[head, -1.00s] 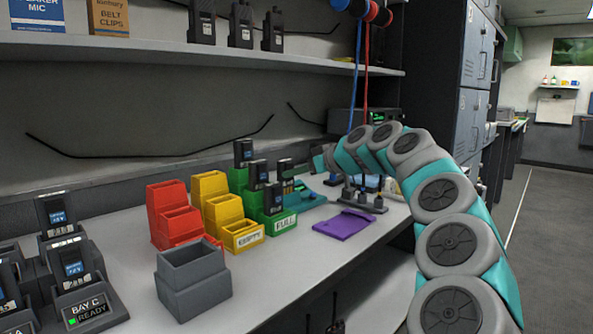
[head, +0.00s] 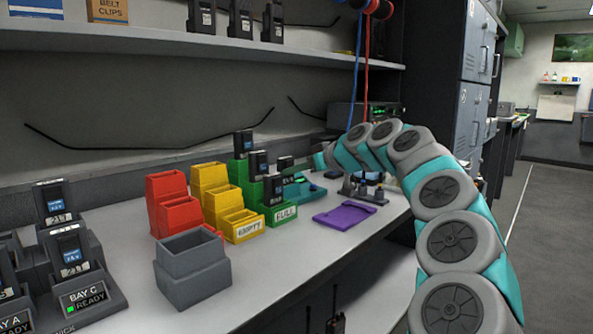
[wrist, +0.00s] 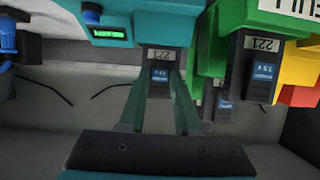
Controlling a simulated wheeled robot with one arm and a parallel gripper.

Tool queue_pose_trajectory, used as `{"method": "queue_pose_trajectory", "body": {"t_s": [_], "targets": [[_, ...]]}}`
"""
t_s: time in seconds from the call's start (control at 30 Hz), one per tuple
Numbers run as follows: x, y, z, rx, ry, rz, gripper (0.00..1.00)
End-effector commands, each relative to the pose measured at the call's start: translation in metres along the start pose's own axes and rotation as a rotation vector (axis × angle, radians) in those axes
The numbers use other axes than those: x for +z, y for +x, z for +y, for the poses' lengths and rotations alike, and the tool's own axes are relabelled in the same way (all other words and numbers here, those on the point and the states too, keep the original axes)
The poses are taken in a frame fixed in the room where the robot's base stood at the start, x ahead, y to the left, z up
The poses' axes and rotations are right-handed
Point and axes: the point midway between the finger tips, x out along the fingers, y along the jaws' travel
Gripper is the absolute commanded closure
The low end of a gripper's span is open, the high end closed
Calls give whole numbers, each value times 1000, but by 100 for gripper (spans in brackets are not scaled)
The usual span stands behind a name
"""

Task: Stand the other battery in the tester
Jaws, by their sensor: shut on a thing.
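My gripper (wrist: 158,100) is shut on a dark battery (wrist: 160,68) with a small screen and blue label, its number reading about 223. In the wrist view, which is upside down, this battery meets the teal tester (wrist: 170,25), whose green display (wrist: 109,34) is lit. I cannot tell whether its base is fully seated. In the head view the held battery (head: 286,163) stands upright above the tester's body (head: 310,190). Other batteries (head: 258,164) stand in the green stepped holder marked FULL (head: 285,215), just left of it.
Yellow bins marked EMPTY (head: 243,228), red bins (head: 180,215) and a grey bin (head: 193,280) stand to the left. A purple mat (head: 343,216) lies in front, with a grey stand (head: 362,190) behind it. Radio chargers (head: 80,285) fill the left end.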

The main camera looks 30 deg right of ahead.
Motion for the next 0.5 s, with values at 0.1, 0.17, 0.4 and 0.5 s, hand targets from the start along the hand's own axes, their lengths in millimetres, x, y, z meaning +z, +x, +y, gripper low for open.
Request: {"method": "queue_pose_trajectory", "body": {"t_s": [0.1,0.17,0.4,0.5], "targets": [[1,0,0,0,0,1,100],[2,1,0,0,0,1,100],[4,2,0,0,0,1,100],[4,2,0,0,0,0,60]]}}
